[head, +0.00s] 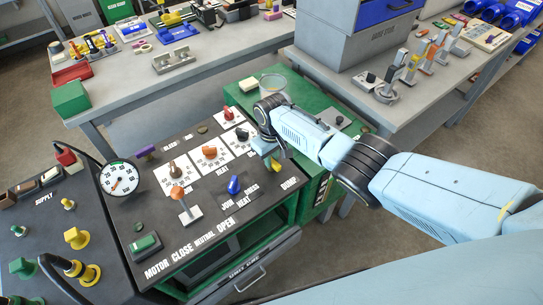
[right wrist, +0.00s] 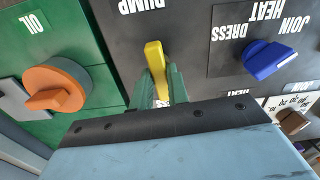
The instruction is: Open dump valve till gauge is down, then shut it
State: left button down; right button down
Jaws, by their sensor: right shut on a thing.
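The dump valve has a yellow handle (right wrist: 153,58) beside the DUMP label in the right wrist view. It also shows in the head view as a small yellow handle (head: 276,164) at the panel's right edge. My right gripper (right wrist: 162,88) has its green fingers shut on the handle, one on each side. In the head view my right gripper (head: 268,152) reaches down over that corner of the panel, partly hiding the valve. The round white gauge (head: 120,178) stands at the panel's left with an orange needle; its figures are too small to read. My left gripper is out of view.
A blue knob (head: 234,185) marked DRESS, JOIN and HEAT is close to the valve. An orange OIL knob (right wrist: 56,88) is on the green box at the other side.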

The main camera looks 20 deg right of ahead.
jog(key=c, duration=1.4)
grip_release()
jog(key=shift+o, duration=0.2)
jog(key=shift+r, duration=0.1)
notch_tip(320, 180, up, 13)
jog(key=p, duration=0.3)
jog(key=shift+r, duration=0.15)
